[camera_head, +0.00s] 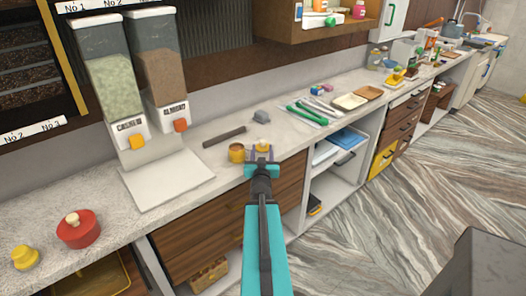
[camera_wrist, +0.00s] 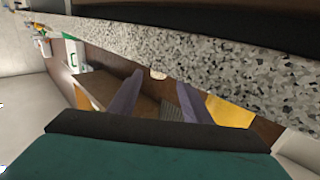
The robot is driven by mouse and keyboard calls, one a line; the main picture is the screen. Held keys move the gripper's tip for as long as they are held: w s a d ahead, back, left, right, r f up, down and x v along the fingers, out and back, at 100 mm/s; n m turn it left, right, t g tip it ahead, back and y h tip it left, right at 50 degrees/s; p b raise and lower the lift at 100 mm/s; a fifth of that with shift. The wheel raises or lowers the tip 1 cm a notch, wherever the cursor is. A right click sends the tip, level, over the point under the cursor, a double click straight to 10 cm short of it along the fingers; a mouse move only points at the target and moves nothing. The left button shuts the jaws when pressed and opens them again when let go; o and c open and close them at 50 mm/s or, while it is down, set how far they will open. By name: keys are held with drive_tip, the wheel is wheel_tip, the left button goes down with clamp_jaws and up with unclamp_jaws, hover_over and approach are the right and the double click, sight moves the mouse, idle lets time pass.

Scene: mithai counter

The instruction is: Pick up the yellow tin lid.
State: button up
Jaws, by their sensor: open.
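A small yellow piece (camera_head: 262,144), which looks like the tin lid, shows on the counter just beyond my gripper. The gripper partly hides its near side. A round golden-yellow tin (camera_head: 237,153) stands close to its left. My gripper (camera_head: 262,154) is at the counter's front edge, open, with nothing seen between its fingers. In the wrist view its two grey-purple fingers (camera_wrist: 158,80) stand apart. A small cream spot (camera_wrist: 157,74) lies between them and a yellow surface (camera_wrist: 230,112) beside the right finger. I cannot tell for sure which objects these are.
A dark bar (camera_head: 224,137) and a grey block (camera_head: 261,116) lie behind. Green-handled tools (camera_head: 306,113) are to the right. Two dispensers (camera_head: 160,65) stand back left. A red pot (camera_head: 78,230) and another yellow lidded item (camera_head: 25,257) are front left.

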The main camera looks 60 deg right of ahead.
sight(262, 144)
drive_tip(key=shift+b+x, duration=0.9)
drive_tip(key=shift+b, duration=1.85)
drive_tip(key=shift+w+d+r, duration=0.1)
drive_tip(key=shift+w+d, duration=0.15)
drive_tip(key=shift+d, duration=0.05)
drive_tip(key=shift+p+x, duration=0.5)
drive_tip(key=shift+x, duration=0.55)
drive_tip(key=shift+d, duration=0.15)
drive_tip(key=shift+r+p+x, duration=0.15)
drive_tip(key=shift+p+x, duration=0.25)
drive_tip(key=shift+x, duration=0.35)
drive_tip(key=shift+r+p+x, duration=0.1)
drive_tip(key=shift+p+x, duration=0.25)
drive_tip(key=shift+x, duration=0.4)
drive_tip(key=shift+p+x, duration=0.3)
drive_tip(key=shift+x, duration=0.75)
drive_tip(key=shift+f, duration=0.1)
drive_tip(key=c, duration=1.1)
clamp_jaws()
